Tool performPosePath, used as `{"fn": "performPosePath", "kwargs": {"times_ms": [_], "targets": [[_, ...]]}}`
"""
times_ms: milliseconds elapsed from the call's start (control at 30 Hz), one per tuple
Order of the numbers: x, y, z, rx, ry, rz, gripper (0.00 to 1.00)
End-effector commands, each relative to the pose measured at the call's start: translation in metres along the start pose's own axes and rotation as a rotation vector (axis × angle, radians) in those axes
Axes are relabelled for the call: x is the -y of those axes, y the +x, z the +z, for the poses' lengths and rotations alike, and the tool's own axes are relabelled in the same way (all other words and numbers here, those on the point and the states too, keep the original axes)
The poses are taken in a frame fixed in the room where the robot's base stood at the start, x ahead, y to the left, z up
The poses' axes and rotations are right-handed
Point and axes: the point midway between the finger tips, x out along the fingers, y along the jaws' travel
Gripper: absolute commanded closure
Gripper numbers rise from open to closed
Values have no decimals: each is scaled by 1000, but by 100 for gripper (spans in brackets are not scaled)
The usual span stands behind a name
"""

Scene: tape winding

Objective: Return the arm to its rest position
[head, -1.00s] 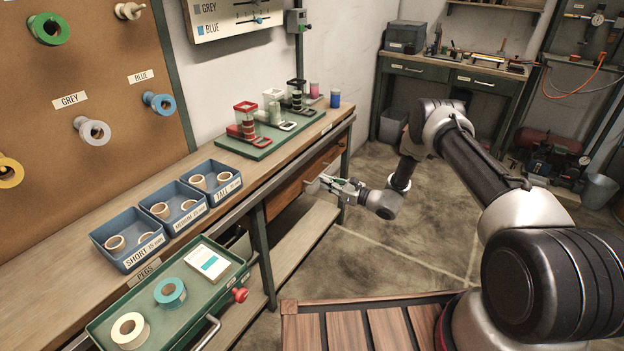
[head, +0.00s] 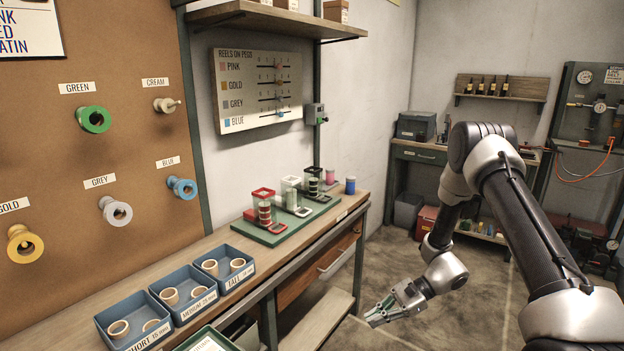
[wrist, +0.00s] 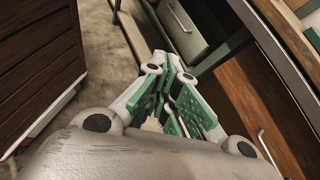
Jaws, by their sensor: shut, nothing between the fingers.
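My gripper (head: 380,319) hangs over the open floor, in front of the workbench and apart from it. Its green-padded fingers are closed together with nothing between them, as the wrist view (wrist: 178,100) also shows. My arm is bent, with its elbow high at the right of the head view and the forearm sloping down to the gripper.
The workbench (head: 338,222) with a wooden drawer (head: 338,252) runs along the left. Bare floor (head: 395,262) lies beyond the gripper. A back bench (head: 420,152) stands further off.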

Motion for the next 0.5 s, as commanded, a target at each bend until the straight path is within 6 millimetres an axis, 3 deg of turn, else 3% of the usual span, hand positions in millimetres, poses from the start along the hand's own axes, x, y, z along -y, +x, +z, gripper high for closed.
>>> {"fn": "performPosePath", "kwargs": {"times_ms": [33,200,500], "targets": [[-8,-19,20,-35,-66,56,100],[-50,-86,76,-170,-297,266,100],[-111,-193,161,-436,-670,547,100]]}}
